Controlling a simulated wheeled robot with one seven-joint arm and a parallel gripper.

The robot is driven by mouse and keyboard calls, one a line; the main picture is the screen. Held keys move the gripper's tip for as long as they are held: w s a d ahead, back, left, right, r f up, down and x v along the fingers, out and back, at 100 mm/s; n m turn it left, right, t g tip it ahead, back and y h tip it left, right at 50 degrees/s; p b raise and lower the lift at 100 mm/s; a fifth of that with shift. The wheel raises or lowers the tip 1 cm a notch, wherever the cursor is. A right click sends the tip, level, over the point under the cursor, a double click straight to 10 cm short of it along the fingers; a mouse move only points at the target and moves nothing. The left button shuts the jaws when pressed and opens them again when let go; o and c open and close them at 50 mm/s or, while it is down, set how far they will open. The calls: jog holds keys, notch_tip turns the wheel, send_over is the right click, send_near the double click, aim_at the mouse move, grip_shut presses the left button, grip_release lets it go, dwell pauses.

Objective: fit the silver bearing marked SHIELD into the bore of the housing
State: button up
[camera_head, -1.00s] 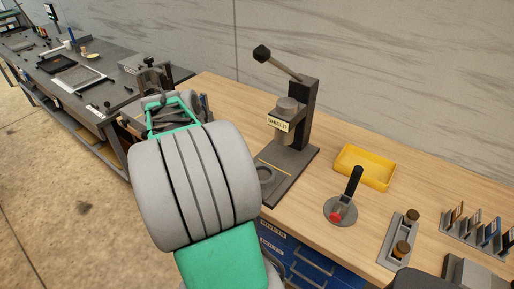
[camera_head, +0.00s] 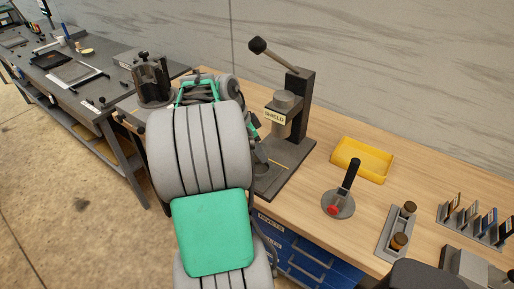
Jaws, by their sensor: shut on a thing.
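A small yellow label reading SHIELD (camera_head: 275,118) is on the front of the grey cylinder (camera_head: 288,103) of the black lever press. I see no loose silver bearing marked SHIELD. No housing with a bore can be made out for sure; my arm covers the front left part of the press base (camera_head: 292,157). My grey and green arm reaches over the bench edge, with its far end just left of the press. My gripper's fingers are hidden behind the arm, and so is anything between them.
A yellow tray (camera_head: 340,164), a black-handled tool on a round base (camera_head: 339,203), a grey holder with two brown-topped pieces (camera_head: 388,244) and a slotted rack (camera_head: 470,226) lie to the right. A dark bench (camera_head: 108,84) stands at left. Bare wood shows right of the press.

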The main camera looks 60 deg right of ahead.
jog(key=shift+f+b, duration=1.55)
jog(key=shift+f, duration=0.6)
jog(key=shift+f+b, duration=0.7)
jog(key=shift+b, duration=0.25)
jog(key=shift+r, duration=0.2)
jog(key=shift+r+p, duration=0.25)
jog(key=shift+p, duration=0.05)
jog(key=shift+f+b, duration=0.4)
jog(key=shift+b, duration=0.25)
dwell(1.2)
jog(key=shift+r, duration=0.15)
jog(key=shift+r+p, duration=0.3)
dwell(1.5)
